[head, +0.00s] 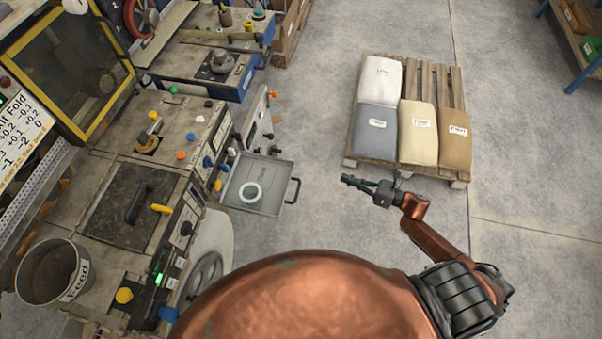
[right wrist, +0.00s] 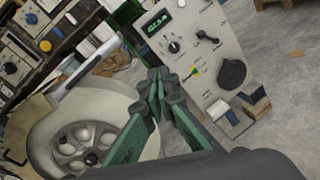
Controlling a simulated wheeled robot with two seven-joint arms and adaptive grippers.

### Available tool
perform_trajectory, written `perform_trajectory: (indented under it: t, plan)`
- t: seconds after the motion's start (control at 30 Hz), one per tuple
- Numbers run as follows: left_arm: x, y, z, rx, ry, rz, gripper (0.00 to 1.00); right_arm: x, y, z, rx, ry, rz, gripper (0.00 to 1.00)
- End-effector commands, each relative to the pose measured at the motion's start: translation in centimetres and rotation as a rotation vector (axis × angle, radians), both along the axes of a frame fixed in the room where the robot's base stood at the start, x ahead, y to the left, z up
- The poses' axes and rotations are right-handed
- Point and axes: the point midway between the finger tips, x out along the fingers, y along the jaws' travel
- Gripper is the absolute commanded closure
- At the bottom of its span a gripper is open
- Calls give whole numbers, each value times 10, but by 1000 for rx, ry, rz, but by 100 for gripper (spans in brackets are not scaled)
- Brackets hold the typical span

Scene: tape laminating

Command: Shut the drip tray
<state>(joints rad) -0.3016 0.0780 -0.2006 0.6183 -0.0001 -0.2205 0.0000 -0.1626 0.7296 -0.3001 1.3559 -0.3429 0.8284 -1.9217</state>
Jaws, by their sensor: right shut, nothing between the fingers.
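The drip tray (head: 277,203) is a shallow grey metal tray in the head view. It sticks out from the right side of the machine, over the floor, so it stands open. Its dark bar handle (head: 294,190) is on its right edge. A pale ring-shaped thing (head: 250,193) shows in the tray. My right gripper (head: 344,179) is to the right of the handle, apart from it, with its fingers pointing left. Its green fingers (right wrist: 158,76) are shut and empty in the right wrist view. I cannot make out the tray there. My left gripper is out of view.
The machine (head: 130,195) with knobs and levers fills the left. A handwheel (head: 203,278) sits below the tray; a handwheel also shows in the right wrist view (right wrist: 82,142), near a control panel (right wrist: 190,45). A pallet (head: 457,180) of sacks stands behind my right gripper. Floor between is clear.

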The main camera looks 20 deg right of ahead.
Motion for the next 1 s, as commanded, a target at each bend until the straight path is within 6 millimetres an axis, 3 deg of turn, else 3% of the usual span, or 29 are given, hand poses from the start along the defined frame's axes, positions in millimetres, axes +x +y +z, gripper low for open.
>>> perform_trajectory:
  t: [0.1, 0.27, 0.47, 1.0]
  plan:
    - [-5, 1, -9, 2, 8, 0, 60, -10, 26, 34, -125, -206, 157, 100]
    - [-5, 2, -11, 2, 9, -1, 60, -19, 43, 54, -189, -336, 241, 100]
    - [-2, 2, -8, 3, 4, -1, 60, -6, 63, 58, -195, -352, 249, 100]
    - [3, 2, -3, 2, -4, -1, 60, 50, 145, 57, -193, -347, 245, 100]
